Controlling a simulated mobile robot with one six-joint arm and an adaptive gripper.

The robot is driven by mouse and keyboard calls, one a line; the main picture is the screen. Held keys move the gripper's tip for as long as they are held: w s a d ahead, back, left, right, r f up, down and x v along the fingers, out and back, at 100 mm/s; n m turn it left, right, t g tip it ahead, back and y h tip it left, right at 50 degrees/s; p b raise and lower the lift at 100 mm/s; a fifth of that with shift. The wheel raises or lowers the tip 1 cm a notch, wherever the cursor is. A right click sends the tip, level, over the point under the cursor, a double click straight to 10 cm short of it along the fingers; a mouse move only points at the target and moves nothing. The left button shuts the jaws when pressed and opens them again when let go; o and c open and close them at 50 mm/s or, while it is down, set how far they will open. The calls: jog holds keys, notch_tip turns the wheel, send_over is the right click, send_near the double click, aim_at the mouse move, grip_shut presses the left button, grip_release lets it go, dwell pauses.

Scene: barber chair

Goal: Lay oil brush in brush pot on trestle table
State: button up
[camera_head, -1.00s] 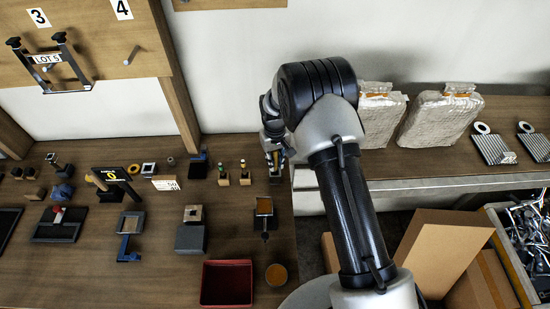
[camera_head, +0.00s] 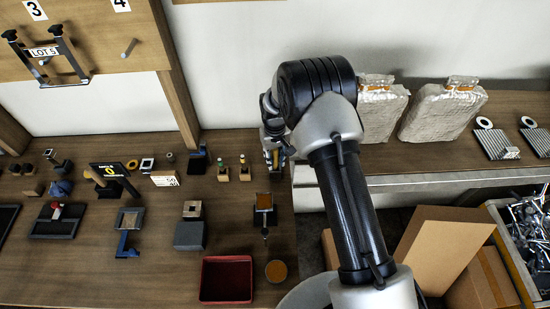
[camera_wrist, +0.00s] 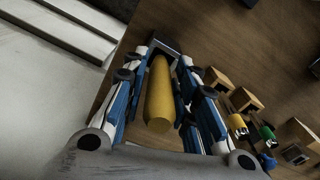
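A yellow cylinder, seemingly the oil brush's handle (camera_wrist: 160,98), lies lengthwise between my gripper's (camera_wrist: 166,62) blue-and-white fingers in the wrist view. The fingers flank it closely near its far end; whether they press on it is unclear. The brush's bristle end is hidden. A dark square rim, perhaps the brush pot (camera_wrist: 158,43), shows just beyond the handle's far end. Whether the brush is inside it I cannot tell. In the head view my gripper (camera_head: 273,158) points down at the right edge of the brown trestle table (camera_head: 150,275), low over a small dark block.
Two small blocks with bottle-like tops (camera_head: 223,172) stand just left of my gripper. A framed dark stand (camera_head: 264,205), a red tray (camera_head: 226,280) and a round brown disc (camera_head: 276,272) lie nearer. A shelf with wrapped bundles (camera_head: 440,110) is at right.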

jog(key=shift+o, duration=1.2)
notch_tip(320, 180, up, 12)
jog(key=shift+r, duration=0.1)
jog(key=shift+s, duration=0.1)
